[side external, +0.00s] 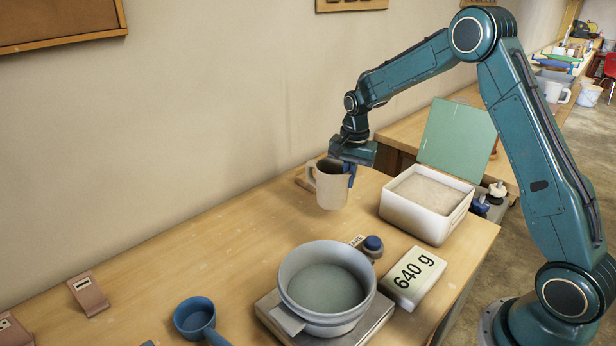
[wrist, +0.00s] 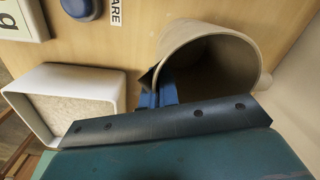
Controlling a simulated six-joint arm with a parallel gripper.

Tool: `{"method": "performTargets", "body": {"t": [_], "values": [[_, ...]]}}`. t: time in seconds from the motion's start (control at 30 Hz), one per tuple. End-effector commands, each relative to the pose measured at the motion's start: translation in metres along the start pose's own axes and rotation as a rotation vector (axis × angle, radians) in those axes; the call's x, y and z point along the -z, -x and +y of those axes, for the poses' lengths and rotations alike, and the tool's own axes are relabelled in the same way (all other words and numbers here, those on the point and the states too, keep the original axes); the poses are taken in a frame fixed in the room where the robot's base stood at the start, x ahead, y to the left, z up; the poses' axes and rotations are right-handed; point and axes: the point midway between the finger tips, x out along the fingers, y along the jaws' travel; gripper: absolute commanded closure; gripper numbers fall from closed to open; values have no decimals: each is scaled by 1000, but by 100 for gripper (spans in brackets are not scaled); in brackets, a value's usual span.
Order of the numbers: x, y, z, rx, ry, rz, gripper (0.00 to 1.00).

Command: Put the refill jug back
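The refill jug (side external: 328,187) is beige, upright, with its handle on the left and an open mouth. It is at the back of the bench by the wall. My gripper (side external: 350,172) points down at its right rim. In the wrist view the blue fingers (wrist: 160,95) are closed on the rim of the jug (wrist: 215,55) near the spout, one inside and one outside. The jug looks empty inside. Whether its base touches the bench or is slightly above it is not clear. A brown piece (side external: 303,181) shows partly behind the jug.
A white bin of pale powder (side external: 428,218) with a green lid stands to the right. A grey pan (side external: 325,288) sits on a scale, beside a blue button (side external: 373,243) and a "640 g" display (side external: 414,277). A blue scoop (side external: 195,316) lies at front left. The bench's left middle is clear.

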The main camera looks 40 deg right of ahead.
Motion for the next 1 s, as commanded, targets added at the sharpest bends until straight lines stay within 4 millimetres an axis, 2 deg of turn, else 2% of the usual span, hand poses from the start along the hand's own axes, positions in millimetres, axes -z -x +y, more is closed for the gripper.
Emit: {"method": "performTargets", "body": {"t": [0.27,0.63,1.0], "values": [[0,-5,0,0,0,0,100],[0,-42,2,-1,0,-1,100],[0,-45,2,0,0,0,100]]}}
